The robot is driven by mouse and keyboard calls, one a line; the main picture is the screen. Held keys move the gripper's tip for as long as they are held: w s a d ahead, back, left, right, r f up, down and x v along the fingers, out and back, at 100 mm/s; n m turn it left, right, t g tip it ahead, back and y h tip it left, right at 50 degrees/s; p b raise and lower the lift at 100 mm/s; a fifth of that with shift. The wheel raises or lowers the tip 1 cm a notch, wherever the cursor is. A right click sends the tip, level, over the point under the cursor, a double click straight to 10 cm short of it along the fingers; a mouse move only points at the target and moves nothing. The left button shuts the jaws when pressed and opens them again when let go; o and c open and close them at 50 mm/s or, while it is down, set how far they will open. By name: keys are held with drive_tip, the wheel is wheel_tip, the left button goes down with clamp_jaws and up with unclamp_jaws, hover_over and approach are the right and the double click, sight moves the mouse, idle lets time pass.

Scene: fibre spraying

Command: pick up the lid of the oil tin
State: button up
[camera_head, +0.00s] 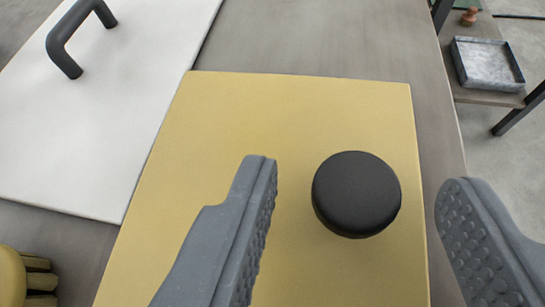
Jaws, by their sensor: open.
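The lid (356,194) is a round black cap on the yellow top of the oil tin (270,130), right of the middle of the picture. My gripper (358,190) is open, with one grey ridged finger to the left of the lid and the other to its right. The lid shows between the fingers, apart from both in the picture. Whether the fingertips are level with the lid or above it, I cannot tell. The sides of the tin are hidden from above.
A white panel (90,130) with a dark handle (68,38) lies left of the tin. A yellow ribbed object (20,278) is at the lower left corner. A grey metal tray (487,63) and a small brown object (469,16) sit on a lower shelf at upper right. The grey surface (320,40) behind the tin is clear.

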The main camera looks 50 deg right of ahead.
drive_tip(key=x, duration=0.2)
drive_tip(key=shift+w+d+f, duration=0.1)
drive_tip(key=shift+d+f, duration=0.1)
drive_tip(key=shift+d, duration=0.1)
drive_tip(key=c, duration=1)
drive_tip(key=shift+r, duration=0.15)
